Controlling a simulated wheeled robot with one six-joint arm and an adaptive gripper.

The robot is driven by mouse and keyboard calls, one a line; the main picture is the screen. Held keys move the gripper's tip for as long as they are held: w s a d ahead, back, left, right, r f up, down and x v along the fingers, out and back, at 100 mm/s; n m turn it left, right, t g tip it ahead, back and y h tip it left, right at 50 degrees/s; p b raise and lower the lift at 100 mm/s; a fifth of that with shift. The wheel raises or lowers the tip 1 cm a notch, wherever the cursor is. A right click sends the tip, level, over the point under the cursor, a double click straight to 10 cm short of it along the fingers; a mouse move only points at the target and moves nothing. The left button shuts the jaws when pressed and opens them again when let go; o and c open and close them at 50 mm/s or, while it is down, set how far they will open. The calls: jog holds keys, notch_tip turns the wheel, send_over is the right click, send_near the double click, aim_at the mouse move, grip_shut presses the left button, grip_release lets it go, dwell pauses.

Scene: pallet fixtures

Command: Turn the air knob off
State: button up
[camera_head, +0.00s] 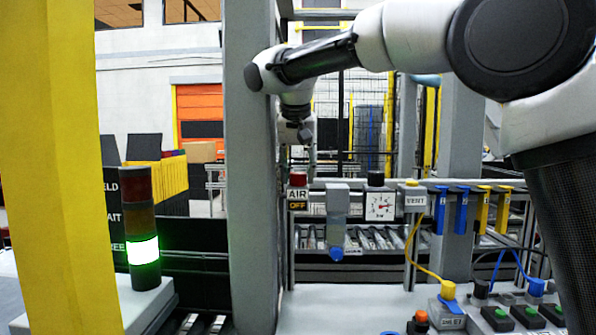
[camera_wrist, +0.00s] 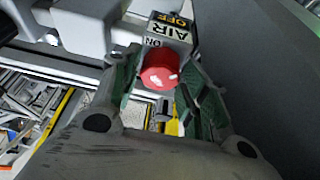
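The red air knob (camera_head: 298,179) sits on top of a grey block with a label reading AIR and a yellow OFF, just right of the grey post. In the wrist view the knob (camera_wrist: 160,72) shows between my fingers, with ON, AIR and OFF lettering beyond it. My gripper (camera_head: 308,152) points down from above the knob in the head view. In the wrist view my gripper (camera_wrist: 163,80) has its fingers apart, one on each side of the knob. Whether they touch it, and which way the knob is turned, I cannot tell.
A grey post (camera_head: 252,170) stands close left of the knob. A pressure gauge (camera_head: 380,206) and a VENT fixture (camera_head: 414,198) stand to the right. A stack light (camera_head: 141,230) glows at its lowest segment. Push-button boxes (camera_head: 497,318) sit on the front bench.

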jog(key=shift+o, duration=0.5)
jog(key=v, duration=1.2)
jog(key=shift+w, duration=0.1)
